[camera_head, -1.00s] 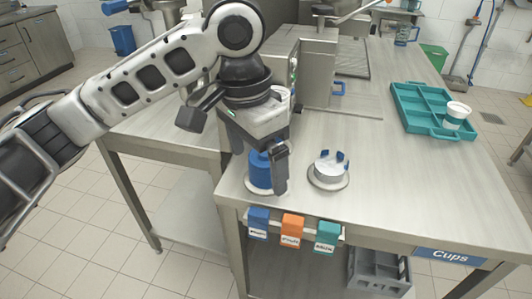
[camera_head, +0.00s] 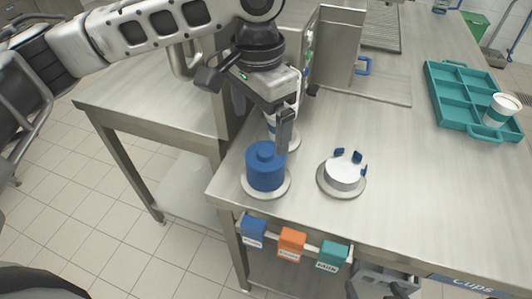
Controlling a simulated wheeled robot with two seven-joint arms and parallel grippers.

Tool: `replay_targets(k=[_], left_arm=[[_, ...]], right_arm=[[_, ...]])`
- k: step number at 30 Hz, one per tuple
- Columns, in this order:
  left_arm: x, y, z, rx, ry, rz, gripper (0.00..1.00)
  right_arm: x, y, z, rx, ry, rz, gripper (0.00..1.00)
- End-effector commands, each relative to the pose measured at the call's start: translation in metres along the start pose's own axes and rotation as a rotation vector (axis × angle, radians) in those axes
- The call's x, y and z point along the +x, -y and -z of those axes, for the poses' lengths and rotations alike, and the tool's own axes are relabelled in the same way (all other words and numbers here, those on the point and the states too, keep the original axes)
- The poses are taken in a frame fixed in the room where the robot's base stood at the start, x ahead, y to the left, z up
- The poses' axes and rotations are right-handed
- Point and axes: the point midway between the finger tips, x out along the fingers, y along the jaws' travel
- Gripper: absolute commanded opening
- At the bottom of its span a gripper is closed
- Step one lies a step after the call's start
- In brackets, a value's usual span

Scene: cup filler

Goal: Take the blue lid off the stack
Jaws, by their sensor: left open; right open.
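The stack of blue lids (camera_head: 266,174) stands upright on a round metal base near the table's front left corner. A narrower round knob tops it. My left gripper (camera_head: 262,117) is open and empty, just behind and above the stack in the picture. Its near finger hangs close to the stack's upper right side. I cannot tell whether they touch.
A white holder with blue prongs (camera_head: 343,172) stands right of the stack. A white cup (camera_head: 271,128) is partly hidden behind my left gripper. A teal tray (camera_head: 450,105) holds another cup (camera_head: 501,109). The table's middle is clear. Blue, orange and teal boxes hang in front.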

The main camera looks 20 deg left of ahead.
Motion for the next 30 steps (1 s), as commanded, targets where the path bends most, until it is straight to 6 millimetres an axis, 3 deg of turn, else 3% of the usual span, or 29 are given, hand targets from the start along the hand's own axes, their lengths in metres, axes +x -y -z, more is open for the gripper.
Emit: replay_targets(k=[3,10,18,27,30], left_arm=[[0.016,0.000,0.000,-0.001,0.001,0.000,0.96],[0.032,0.001,0.002,-0.001,0.002,0.001,0.96],[0.069,0.001,0.007,0.000,0.000,0.001,0.96],[0.073,0.001,0.008,0.000,-0.002,0.000,0.96],[0.073,0.001,0.008,-0.001,-0.002,0.001,0.68]], right_arm=[[0.000,0.000,-0.001,-0.003,0.000,0.001,0.79],[0.000,0.000,0.002,-0.005,-0.004,0.002,0.79],[0.002,-0.002,0.009,-0.008,-0.018,0.000,0.79],[0.003,-0.001,0.010,-0.003,-0.022,0.000,0.79],[0.003,0.000,0.010,0.000,-0.022,0.000,0.79]])
